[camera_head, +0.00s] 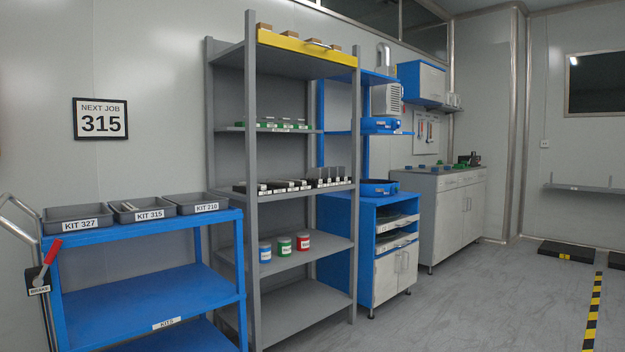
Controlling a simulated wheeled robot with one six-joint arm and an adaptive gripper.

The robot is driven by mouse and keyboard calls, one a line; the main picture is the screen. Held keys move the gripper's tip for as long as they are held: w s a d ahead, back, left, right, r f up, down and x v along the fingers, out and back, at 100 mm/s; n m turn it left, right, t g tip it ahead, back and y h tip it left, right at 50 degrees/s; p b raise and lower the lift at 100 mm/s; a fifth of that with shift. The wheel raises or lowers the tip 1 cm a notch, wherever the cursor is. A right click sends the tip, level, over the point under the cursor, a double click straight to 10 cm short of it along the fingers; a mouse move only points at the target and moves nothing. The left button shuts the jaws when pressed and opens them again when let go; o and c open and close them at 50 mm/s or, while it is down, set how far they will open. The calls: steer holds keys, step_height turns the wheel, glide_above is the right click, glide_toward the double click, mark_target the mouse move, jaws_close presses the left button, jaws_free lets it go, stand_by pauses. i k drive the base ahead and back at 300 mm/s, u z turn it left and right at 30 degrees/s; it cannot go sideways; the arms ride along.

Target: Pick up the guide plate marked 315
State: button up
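My gripper is not in view. No plate with a readable 315 mark shows. A row of dark flat and upright pieces with small white labels (292,186) lies on the middle shelf of the grey rack; their labels are too small to read. Several green pieces with white labels (283,125) stand on the shelf above, also unreadable. A grey tray labelled KIT 315 (126,217) sits on the blue cart between the trays KIT 327 (57,212) and KIT 210 (190,196). Something pale lies in the KIT 315 tray. A wall sign reads NEXT JOB 315 (101,119).
The grey rack (251,200) stands right of the blue cart (150,289). Blue, green and red cans (284,246) sit on its lower shelf. A blue workstation (340,214) and grey cabinet (452,218) stand beyond. Open floor (480,300) lies right, with a yellow-black strip (593,312).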

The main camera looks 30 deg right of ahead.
mark_target(326, 171)
steer(key=z, duration=0.75)
steer(key=i, duration=0.7)
steer(key=z, duration=1)
steer(key=i, duration=1.9)
steer(key=u, duration=0.9)
